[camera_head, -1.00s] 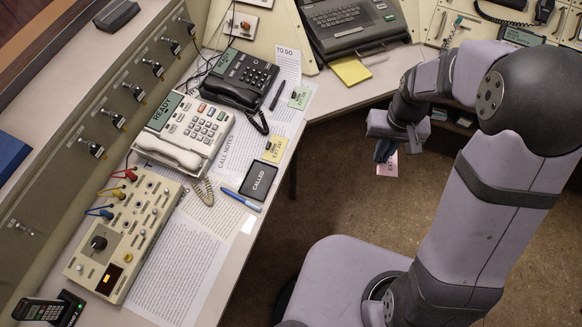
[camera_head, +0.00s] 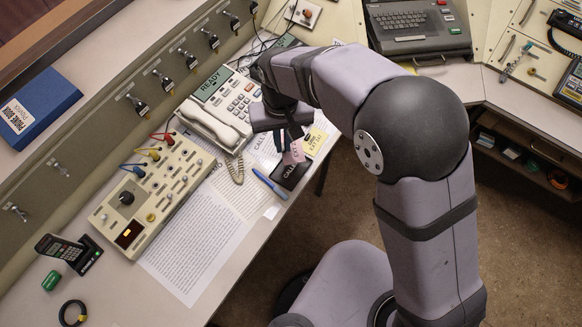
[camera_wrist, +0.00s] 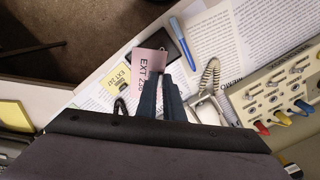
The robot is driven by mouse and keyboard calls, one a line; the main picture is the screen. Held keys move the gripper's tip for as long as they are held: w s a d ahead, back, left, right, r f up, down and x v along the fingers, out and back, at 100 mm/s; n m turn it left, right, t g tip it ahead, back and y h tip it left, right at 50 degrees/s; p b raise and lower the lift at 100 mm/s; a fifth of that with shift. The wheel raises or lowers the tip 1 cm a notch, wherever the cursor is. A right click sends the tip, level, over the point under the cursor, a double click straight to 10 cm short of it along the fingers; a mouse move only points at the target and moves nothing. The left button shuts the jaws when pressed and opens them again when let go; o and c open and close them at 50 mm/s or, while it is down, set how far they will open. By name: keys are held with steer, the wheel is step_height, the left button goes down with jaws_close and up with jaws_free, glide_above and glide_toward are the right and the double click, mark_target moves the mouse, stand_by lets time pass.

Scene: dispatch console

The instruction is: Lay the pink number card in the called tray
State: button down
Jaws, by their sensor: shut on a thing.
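My gripper (camera_head: 289,133) is over the desk, with its fingers pointing down. The card (camera_head: 293,152) hangs below the fingertips in the head view. The black called tray (camera_head: 291,174) lies just beyond the card's lower edge in that view, its far part covered. In the wrist view the tray (camera_wrist: 173,41) is partly behind the card. Its visible part looks empty. I cannot tell the card's height above it.
A yellow card (camera_head: 315,141) lies close to the right of the tray. A blue pen (camera_head: 269,183) lies to its left. A cream telephone (camera_head: 215,122) with a coiled cord (camera_head: 236,168) and a patch box (camera_head: 150,195) stand further left. Printed sheets cover the desk.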

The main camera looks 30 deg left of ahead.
mark_target(284, 156)
steer(key=r+m, duration=0.1)
steer(key=w+a+m, duration=0.1)
steer(key=shift+r+m, duration=0.3)
steer(key=shift+r, duration=0.1)
steer(key=shift+a+r+m, duration=0.1)
steer(key=shift+r+m, duration=0.2)
steer(key=shift+m, duration=0.4)
steer(key=shift+s+r+m, duration=0.1)
steer(key=shift+m, duration=0.6)
steer(key=shift+s+d+m, duration=0.2)
steer(key=shift+d+m, duration=0.35)
steer(key=shift+m, duration=1.35)
steer(key=shift+d, duration=0.1)
steer(key=shift+f+p, duration=1)
steer(key=shift+f, duration=4.05)
steer(key=shift+f, duration=0.1)
